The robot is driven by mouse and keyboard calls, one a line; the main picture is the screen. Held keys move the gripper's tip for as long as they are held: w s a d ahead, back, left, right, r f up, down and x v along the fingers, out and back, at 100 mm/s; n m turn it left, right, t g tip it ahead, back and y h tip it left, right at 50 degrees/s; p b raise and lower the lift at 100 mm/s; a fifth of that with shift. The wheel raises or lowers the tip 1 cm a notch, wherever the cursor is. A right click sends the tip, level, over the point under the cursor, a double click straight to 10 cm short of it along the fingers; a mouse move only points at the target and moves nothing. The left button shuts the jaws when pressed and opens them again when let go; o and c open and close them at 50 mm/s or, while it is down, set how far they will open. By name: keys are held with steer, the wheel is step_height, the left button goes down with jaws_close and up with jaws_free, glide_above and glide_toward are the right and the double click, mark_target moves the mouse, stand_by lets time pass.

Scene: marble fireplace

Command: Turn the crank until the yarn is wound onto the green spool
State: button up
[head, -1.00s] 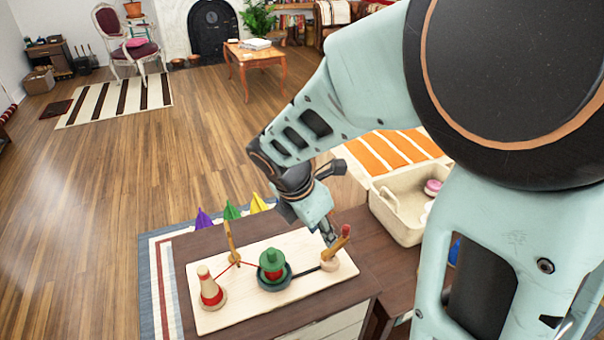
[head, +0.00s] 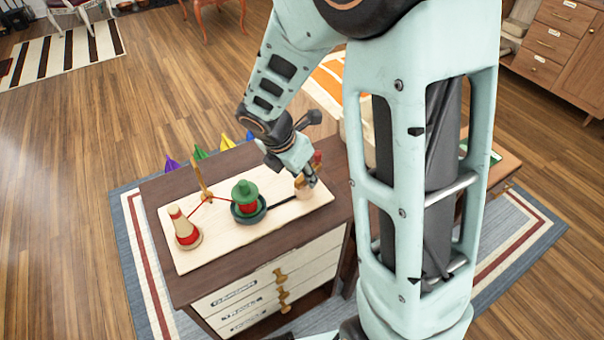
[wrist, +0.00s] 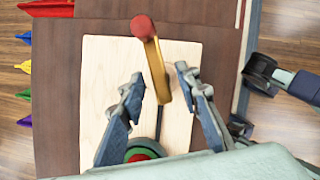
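A pale wooden board (head: 275,222) lies on the dark cabinet top. The green spool (head: 243,188) stands on a dark round base at its middle, with red yarn (head: 248,208) around it. Red yarn runs from a wooden cone (head: 185,230) with red yarn on it, past a wooden post (head: 201,180), to the spool. A dark rod joins the spool base to the crank's wooden hub. My gripper (head: 308,180) is over the crank. In the wrist view my gripper (wrist: 160,73) is open, with the red-knobbed wooden crank (wrist: 153,55) between its fingers, gaps showing on both sides.
Colored pointed pieces (head: 200,152) line up past the cabinet's far edge. Drawers with wooden handles (head: 281,285) face the front. My arm hides much of the right side. Open wooden floor lies to the left.

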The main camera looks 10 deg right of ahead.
jaws_close()
steer(key=shift+m, duration=0.3)
steer(key=m+g+p, duration=0.1)
steer(key=m, duration=0.1)
steer(key=m+g+h+p, duration=0.1)
steer(key=m, duration=0.2)
steer(key=shift+w+a+r+m+p, duration=0.1)
steer(key=shift+w+m+p, duration=0.05)
steer(key=shift+m+p, duration=0.15)
steer(key=m+g+p, duration=0.2)
steer(key=m, duration=0.3)
steer(key=shift+w, duration=0.2)
steer(key=m+g+y+p, duration=0.1)
steer(key=m, duration=0.2)
steer(key=m+g+p, duration=0.1)
steer(key=m, duration=0.2)
steer(key=shift+w+m+y, duration=0.1)
steer(key=shift+m+y, duration=0.3)
steer(key=m, duration=0.1)
steer(key=m+y, duration=0.1)
steer(key=m+g+p, duration=0.1)
steer(key=m, duration=0.1)
steer(key=shift+d+y, duration=0.25)
steer(key=shift+y, duration=0.05)
steer(key=shift+m+y, duration=0.4)
steer(key=shift+m, duration=0.9)
